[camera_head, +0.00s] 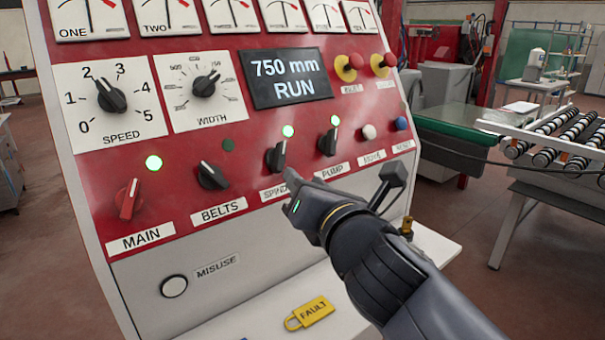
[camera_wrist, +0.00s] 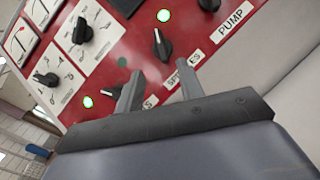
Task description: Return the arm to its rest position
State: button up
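My gripper (camera_head: 294,188) is at the lower front of the red control panel (camera_head: 180,165), close to the spindle knob (camera_head: 276,156). In the wrist view its two fingers (camera_wrist: 160,86) stand apart with nothing between them. The fingers point at the panel near the belts and spindles labels. Whether a fingertip touches the panel cannot be told. My arm reaches in from the lower right and hides part of the panel's lower ledge.
The display (camera_head: 290,78) reads 750 mm RUN. The main, spindle and pump lamps are lit; the belts lamp (camera_head: 228,145) is dark. A joystick-like lever (camera_head: 393,176) stands right of my gripper. A roller table (camera_head: 560,145) stands right.

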aim_at(283, 155)
jog(key=b+x, duration=0.3)
jog(key=x, duration=0.7)
jog(key=shift+w+a, duration=0.1)
jog(key=shift+w, duration=0.3)
jog(key=shift+s, duration=0.1)
